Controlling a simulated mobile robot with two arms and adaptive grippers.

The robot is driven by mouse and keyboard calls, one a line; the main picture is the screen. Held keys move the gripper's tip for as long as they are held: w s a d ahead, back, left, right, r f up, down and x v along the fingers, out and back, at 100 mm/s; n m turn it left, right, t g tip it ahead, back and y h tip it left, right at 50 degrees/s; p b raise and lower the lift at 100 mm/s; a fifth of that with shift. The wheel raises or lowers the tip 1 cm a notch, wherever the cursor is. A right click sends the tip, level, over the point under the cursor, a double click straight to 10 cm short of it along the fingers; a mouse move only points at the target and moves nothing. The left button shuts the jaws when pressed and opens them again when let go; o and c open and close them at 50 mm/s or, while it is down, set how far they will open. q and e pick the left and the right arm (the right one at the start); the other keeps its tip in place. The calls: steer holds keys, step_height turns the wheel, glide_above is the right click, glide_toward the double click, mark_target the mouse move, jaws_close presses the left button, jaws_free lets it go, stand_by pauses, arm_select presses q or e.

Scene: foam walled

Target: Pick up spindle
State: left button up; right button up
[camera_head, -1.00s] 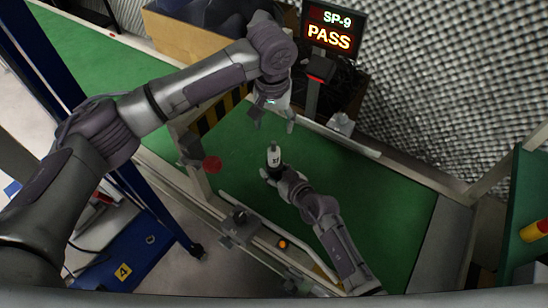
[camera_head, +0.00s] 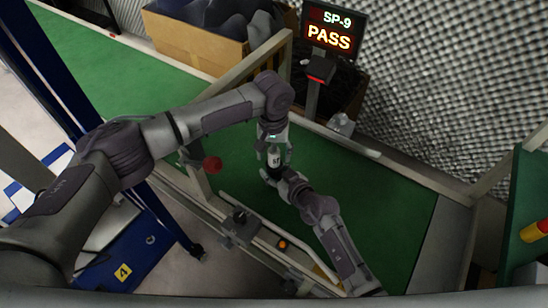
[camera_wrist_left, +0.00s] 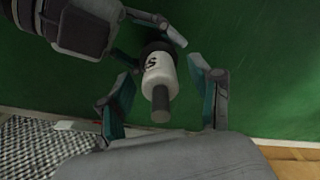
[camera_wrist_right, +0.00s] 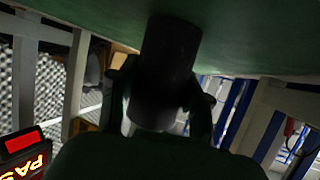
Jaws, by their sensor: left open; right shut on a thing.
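The spindle (camera_head: 274,158) is a short white cylinder with a dark mark, a dark collar and a grey shaft end. It also shows in the left wrist view (camera_wrist_left: 160,77). My right gripper (camera_head: 271,176) is shut on its dark end, which fills the middle of the right wrist view (camera_wrist_right: 168,65). My left gripper (camera_head: 273,146) is above the spindle with its fingers apart. In the left wrist view the open fingers (camera_wrist_left: 163,92) stand on either side of the white part, with gaps showing, so it is not gripped by them.
The green conveyor belt (camera_head: 350,190) lies under both grippers, with side rails. A lit screen (camera_head: 330,32) reads "SP-9 PASS". A red round button (camera_head: 212,164) is left of the spindle. A cardboard box (camera_head: 195,45) with dark contents stands behind.

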arm_select(q)
steer(key=shift+f, duration=0.45)
jaws_close()
steer(key=shift+r, duration=0.15)
step_height(320, 180, up, 10)
steer(key=shift+f, duration=0.1)
stand_by(0.4)
